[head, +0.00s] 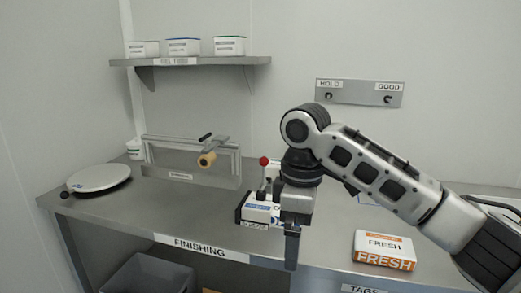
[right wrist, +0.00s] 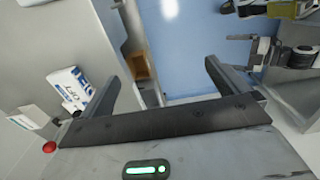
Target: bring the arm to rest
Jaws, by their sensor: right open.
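My right arm comes in from the right in the head view, bent at the elbow. Its gripper (head: 291,250) points down in front of the bench's front edge, beside a white and blue box-like item (head: 262,209) with a red-knobbed lever (head: 264,162). In the right wrist view the two fingers (right wrist: 163,75) are spread apart with nothing between them. The white and blue item also shows in the right wrist view (right wrist: 69,88), left of the fingers. My left gripper does not show in the head view.
The steel bench (head: 120,215) holds a round white plate (head: 98,178), an upright fixture (head: 190,160) with a wooden roll, and an orange and white FRESH box (head: 384,250). A wall shelf (head: 190,61) carries several tubs. A hook plate (head: 359,92) hangs behind. Blue floor (right wrist: 190,40) shows below.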

